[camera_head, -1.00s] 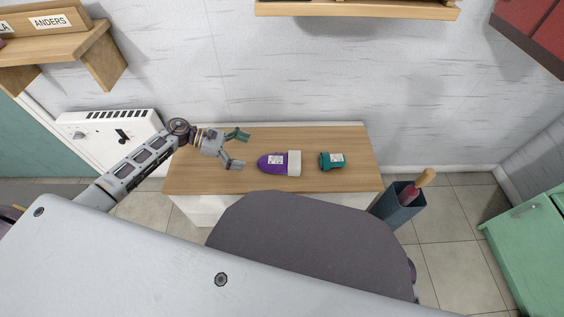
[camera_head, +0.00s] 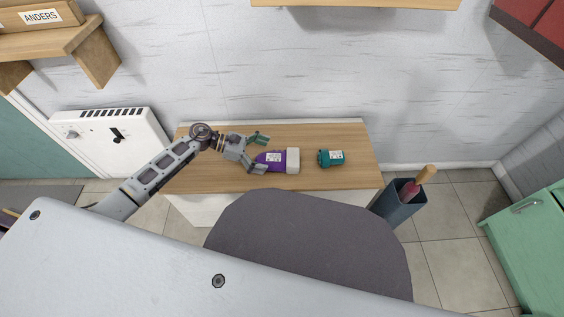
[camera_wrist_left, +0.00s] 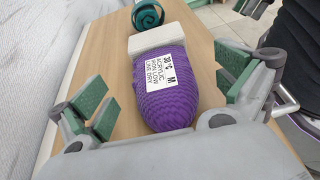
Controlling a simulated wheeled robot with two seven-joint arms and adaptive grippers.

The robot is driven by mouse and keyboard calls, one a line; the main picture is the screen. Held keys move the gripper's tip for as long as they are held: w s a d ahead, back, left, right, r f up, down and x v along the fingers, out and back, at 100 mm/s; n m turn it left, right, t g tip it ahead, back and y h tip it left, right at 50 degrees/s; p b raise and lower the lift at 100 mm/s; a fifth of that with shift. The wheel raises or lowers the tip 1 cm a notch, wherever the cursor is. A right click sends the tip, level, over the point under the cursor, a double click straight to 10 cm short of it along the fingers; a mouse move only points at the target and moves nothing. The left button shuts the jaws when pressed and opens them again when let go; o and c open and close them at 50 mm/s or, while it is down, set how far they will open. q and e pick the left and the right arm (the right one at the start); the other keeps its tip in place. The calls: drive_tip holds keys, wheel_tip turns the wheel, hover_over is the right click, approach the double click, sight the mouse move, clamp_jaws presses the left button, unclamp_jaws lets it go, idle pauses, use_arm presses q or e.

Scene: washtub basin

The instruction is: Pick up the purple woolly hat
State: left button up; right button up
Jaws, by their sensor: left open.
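The purple woolly hat (camera_head: 278,160) lies on the wooden bench top, with a pale cuff at its right end and a white label on it. My left gripper (camera_head: 261,153) is open at the hat's rounded purple end in the head view. In the left wrist view the hat (camera_wrist_left: 180,103) lies between the two spread green-padded fingers of the left gripper (camera_wrist_left: 160,108), with its rounded end nearest me. A gap shows on each side, so the fingers look clear of it.
A rolled teal item (camera_head: 330,158) with a white label lies right of the hat on the wooden bench (camera_head: 220,180). It also shows beyond the cuff in the left wrist view (camera_wrist_left: 147,14). A dark blue bin (camera_head: 398,205) stands at the bench's right end. A wall shelf (camera_head: 360,4) hangs above.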

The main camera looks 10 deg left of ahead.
sight(274, 158)
use_arm(q)
drive_tip(key=shift+d, duration=0.15)
drive_tip(key=shift+w+d+f, duration=0.1)
drive_tip(key=shift+d+f, duration=0.15)
drive_tip(key=shift+d, duration=0.05)
drive_tip(key=shift+f+b+x, duration=0.2)
drive_tip(key=shift+b+x, duration=0.5)
drive_tip(key=shift+x, duration=0.4)
drive_tip(key=shift+b+x, duration=0.35)
drive_tip(key=shift+x, duration=0.65)
drive_tip(key=shift+w, duration=0.1)
drive_tip(key=shift+c, duration=0.9)
drive_tip(key=c, duration=1)
